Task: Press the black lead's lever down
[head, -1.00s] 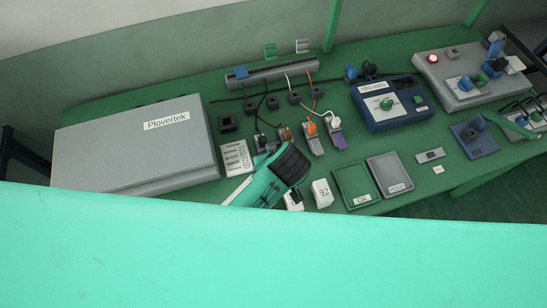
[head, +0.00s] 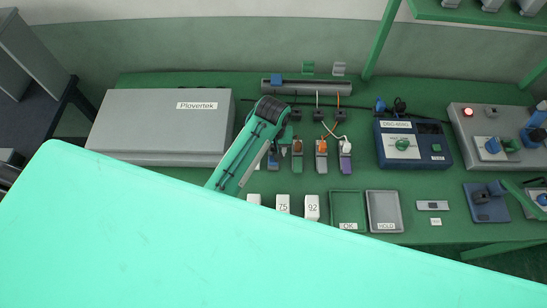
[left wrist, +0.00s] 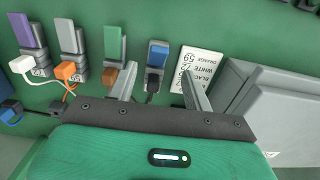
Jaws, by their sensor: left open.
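The black lead's plug (left wrist: 153,82) sits in the station with the blue lever (left wrist: 158,48) in the left wrist view. In the head view that station (head: 272,161) is partly hidden beside my arm. My left gripper (left wrist: 159,73) is open and empty, its two fingers spread on either side of the black plug and blue lever. I cannot tell how high the fingertips are above it, or whether the lever is up. In the head view my left arm reaches up from the lower left, and its fingers are mostly hidden. My right gripper is not in view.
Stations with a green lever (left wrist: 113,42), an orange plug (left wrist: 65,71) and a white plug (left wrist: 22,65) stand alongside. A printed card (left wrist: 196,68) and the grey Plovertek case (head: 160,120) lie on the other side. Numbered white blocks (head: 312,207) and trays (head: 384,208) are in front.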

